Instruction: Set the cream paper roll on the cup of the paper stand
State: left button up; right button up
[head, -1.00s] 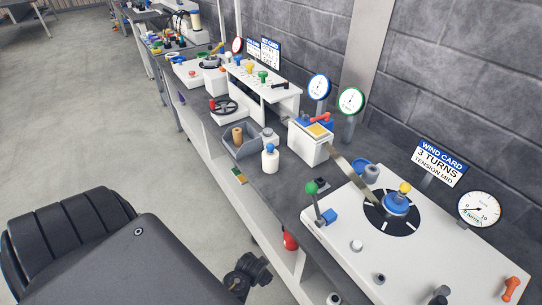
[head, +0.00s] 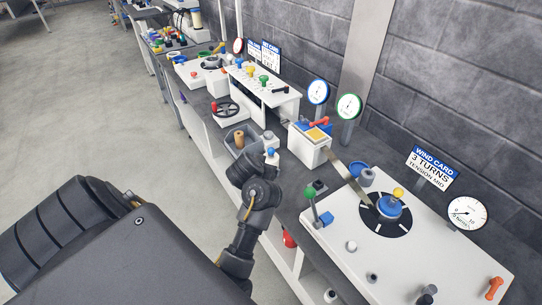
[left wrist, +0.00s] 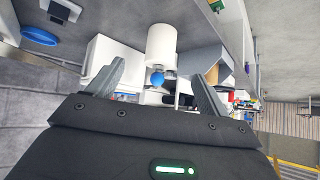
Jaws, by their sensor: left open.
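A white, cream-like cylinder with a blue knob (head: 272,154) stands on the grey bench beside a grey bin; it seems to be the cream paper roll. In the left wrist view, this roll (left wrist: 161,44) shows upside down, its blue knob toward me. My left gripper (left wrist: 157,69) is open, with its fingers apart on either side of the knob in the picture; contact is not visible. In the head view my dark wrist covers the lower part of the roll. I cannot tell for sure which thing is the paper stand; a blue-grey cup (head: 367,175) stands behind the white plate.
The grey bin (head: 231,146) holds a tan spool (head: 239,139). A white box (head: 309,150) with a yellow top stands right of the roll. A white plate (head: 335,240) carries a blue hub (head: 389,206) and a green-knobbed lever (head: 311,196). A brick wall closes the back.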

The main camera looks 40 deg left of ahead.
aim_at(270, 157)
pick_arm(q)
jog(key=shift+n, duration=0.9)
jog(key=w+a+b, duration=0.1)
jog(key=w, duration=0.1)
jog(key=w+a+f+b, duration=0.1)
jog(key=w+b, duration=0.1)
jog(key=w+a+f+b, duration=0.1)
jog(key=w, duration=0.1)
jog(key=shift+w, duration=0.1)
jog(key=shift+w+a+f+b, duration=0.15)
jog(key=shift+w+b, duration=0.2)
jog(key=shift+b, duration=0.15)
jog(key=b+x, duration=0.4)
jog(key=shift+w+f, duration=0.15)
jog(key=shift+f, duration=0.25)
jog(key=shift+w+a+f, duration=0.1)
jog(key=shift+w+f, duration=0.05)
jog(key=shift+w, duration=0.05)
